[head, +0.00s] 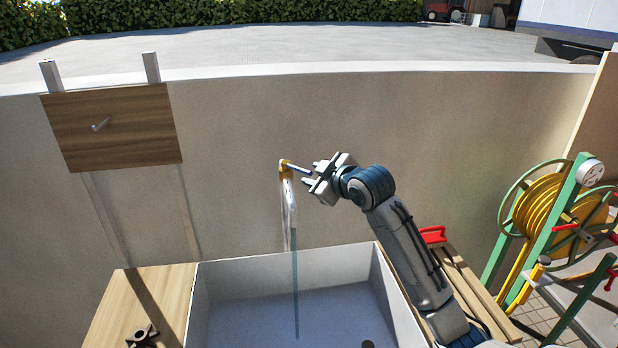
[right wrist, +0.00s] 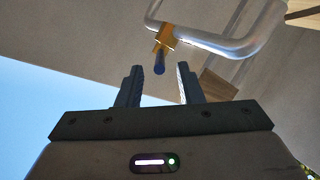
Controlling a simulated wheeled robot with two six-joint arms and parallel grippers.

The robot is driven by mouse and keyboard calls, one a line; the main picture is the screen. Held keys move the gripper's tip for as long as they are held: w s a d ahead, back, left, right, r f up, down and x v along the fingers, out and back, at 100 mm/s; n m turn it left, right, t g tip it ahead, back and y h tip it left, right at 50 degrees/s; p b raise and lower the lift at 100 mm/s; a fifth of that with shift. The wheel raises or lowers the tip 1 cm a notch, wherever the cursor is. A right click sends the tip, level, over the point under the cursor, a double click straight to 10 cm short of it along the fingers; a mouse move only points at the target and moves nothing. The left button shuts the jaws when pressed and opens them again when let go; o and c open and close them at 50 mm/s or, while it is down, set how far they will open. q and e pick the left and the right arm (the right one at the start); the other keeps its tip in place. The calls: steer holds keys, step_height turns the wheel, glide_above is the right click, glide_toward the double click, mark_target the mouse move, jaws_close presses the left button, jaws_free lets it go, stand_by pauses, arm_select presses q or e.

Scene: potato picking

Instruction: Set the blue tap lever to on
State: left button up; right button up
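The tap (head: 285,166) is brass with a pale curved spout, on the wall above the grey sink (head: 230,280). Its blue lever (head: 300,169) points right, toward my right gripper (head: 319,171). In the right wrist view, the lever (right wrist: 160,66) shows end-on between the two open fingers of my right gripper (right wrist: 159,70), with a gap on each side. The brass tap body (right wrist: 166,38) is just beyond the fingertips. A thin bluish vertical streak, which looks like water, runs from below the spout into the sink. My left gripper is not clearly seen.
A wooden board (head: 110,125) with a small peg hangs on the wall at left. A wooden counter (head: 150,290) lies left of the sink, with a small dark object on it. A yellow hose reel (head: 550,215) in a green frame stands at right.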

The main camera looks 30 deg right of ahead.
steer(key=b+v, duration=0.2)
steer(key=v, duration=0.5)
steer(key=shift+s, duration=0.25)
steer(key=shift+r, duration=0.1)
